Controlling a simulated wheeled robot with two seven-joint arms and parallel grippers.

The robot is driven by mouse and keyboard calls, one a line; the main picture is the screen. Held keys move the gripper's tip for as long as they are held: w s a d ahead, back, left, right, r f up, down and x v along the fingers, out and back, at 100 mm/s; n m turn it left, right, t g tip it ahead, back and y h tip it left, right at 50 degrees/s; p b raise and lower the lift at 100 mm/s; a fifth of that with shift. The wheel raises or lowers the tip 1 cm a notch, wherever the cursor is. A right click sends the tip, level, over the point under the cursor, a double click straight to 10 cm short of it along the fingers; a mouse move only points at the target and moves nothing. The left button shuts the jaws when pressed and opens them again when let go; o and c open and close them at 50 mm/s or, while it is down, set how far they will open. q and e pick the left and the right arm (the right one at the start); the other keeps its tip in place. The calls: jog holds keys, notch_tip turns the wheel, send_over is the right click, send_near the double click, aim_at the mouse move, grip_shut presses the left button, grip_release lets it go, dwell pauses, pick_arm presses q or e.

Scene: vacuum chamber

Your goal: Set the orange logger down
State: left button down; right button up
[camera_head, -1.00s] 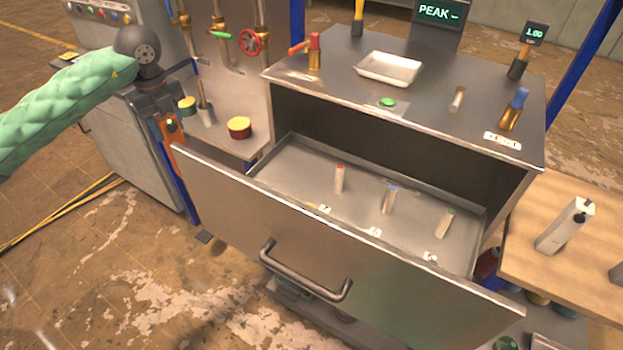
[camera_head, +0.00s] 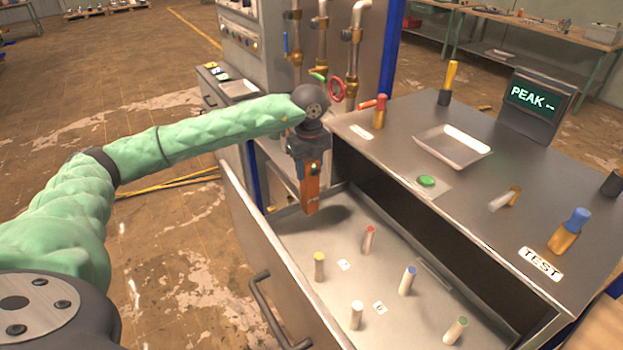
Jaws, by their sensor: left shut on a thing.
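The orange logger (camera_head: 311,190) is an upright orange block with a small green light near its top. My left gripper (camera_head: 309,168) is shut on its upper part and points downward. The logger hangs over the far left part of the open drawer (camera_head: 283,252), and a dark shadow lies on the drawer floor to its right. I cannot tell whether its lower end touches the floor. My right gripper is not in view.
Several capped cylinders, such as the red-capped one (camera_head: 368,240), stand in the drawer. The cabinet top holds a white tray (camera_head: 453,147), a green button (camera_head: 426,181) and a PEAK display (camera_head: 532,97). A red valve wheel (camera_head: 337,90) is behind my gripper.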

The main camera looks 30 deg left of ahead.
aim_at(310, 186)
pick_arm(q)
jog(key=shift+s+a+f+p, duration=0.15)
jog(key=shift+f+p, duration=0.2)
jog(key=shift+f, duration=0.35)
jog(key=shift+w+a+f+p, duration=0.1)
jog(key=shift+f+p, duration=0.2)
jog(key=shift+f, duration=0.35)
jog(key=shift+d+f, duration=0.1)
jog(key=shift+f, duration=0.55)
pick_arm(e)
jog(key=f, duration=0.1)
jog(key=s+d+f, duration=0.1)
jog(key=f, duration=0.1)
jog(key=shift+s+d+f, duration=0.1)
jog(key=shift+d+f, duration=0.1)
pick_arm(q)
jog(key=shift+f, duration=0.1)
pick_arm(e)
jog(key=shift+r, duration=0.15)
pick_arm(q)
jog(key=c, duration=0.8)
grip_release()
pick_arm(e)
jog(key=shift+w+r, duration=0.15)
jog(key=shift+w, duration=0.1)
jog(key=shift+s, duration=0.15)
